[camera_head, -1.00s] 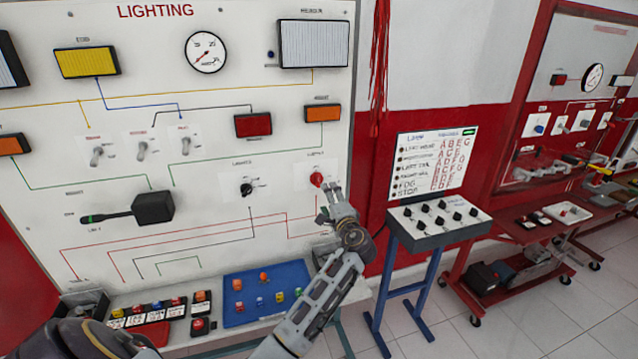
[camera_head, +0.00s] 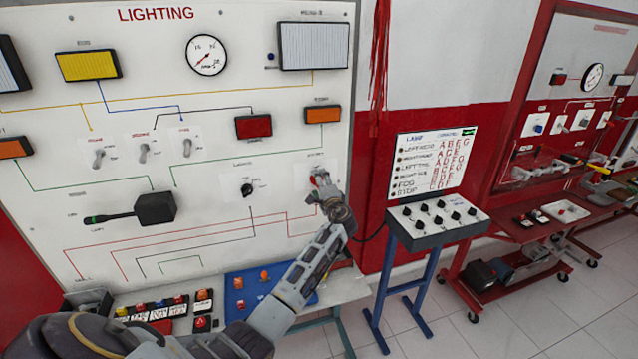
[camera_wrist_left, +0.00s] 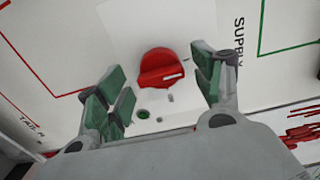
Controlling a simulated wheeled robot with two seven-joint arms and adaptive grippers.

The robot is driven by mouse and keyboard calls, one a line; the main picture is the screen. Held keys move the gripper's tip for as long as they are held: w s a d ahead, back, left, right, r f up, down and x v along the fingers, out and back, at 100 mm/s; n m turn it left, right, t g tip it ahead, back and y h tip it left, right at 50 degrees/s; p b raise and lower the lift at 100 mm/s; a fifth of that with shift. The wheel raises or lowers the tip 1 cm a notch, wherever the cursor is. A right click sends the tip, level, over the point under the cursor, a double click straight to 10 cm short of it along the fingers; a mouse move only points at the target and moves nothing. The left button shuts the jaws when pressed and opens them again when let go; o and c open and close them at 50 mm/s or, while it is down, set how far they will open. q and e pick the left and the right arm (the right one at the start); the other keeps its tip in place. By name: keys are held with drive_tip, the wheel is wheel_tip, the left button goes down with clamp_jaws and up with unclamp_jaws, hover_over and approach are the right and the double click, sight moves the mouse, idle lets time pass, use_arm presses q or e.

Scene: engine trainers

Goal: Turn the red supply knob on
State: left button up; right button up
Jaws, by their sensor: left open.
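The red supply knob (camera_wrist_left: 160,70) sits on a white plate on the lighting panel, below the "SUPPLY" label. In the left wrist view it lies between the fingers of my left gripper (camera_wrist_left: 160,92), which is open with green pads on both sides, apart from the knob. A white mark shows on the knob's face, and a small green dot is on the plate beside it. In the head view the red knob (camera_head: 319,179) is partly hidden behind my left gripper (camera_head: 326,185). My right gripper is not in view.
A black knob (camera_head: 247,189) is to the left on the same lighting panel (camera_head: 215,115). Three toggle switches and a black lever box (camera_head: 154,208) are farther left. A blue tray (camera_head: 238,282) lies on the shelf below. A switch console (camera_head: 436,222) stands right.

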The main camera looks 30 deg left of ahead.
use_arm(q)
drive_tip(key=shift+w+a, duration=0.2)
drive_tip(key=shift+a, duration=0.05)
drive_tip(key=c, duration=1)
drive_tip(key=shift+m, duration=0.3)
drive_tip(key=shift+f+m+p, duration=0.1)
drive_tip(key=shift+m+p, duration=2.4)
drive_tip(key=shift+m, duration=6.2)
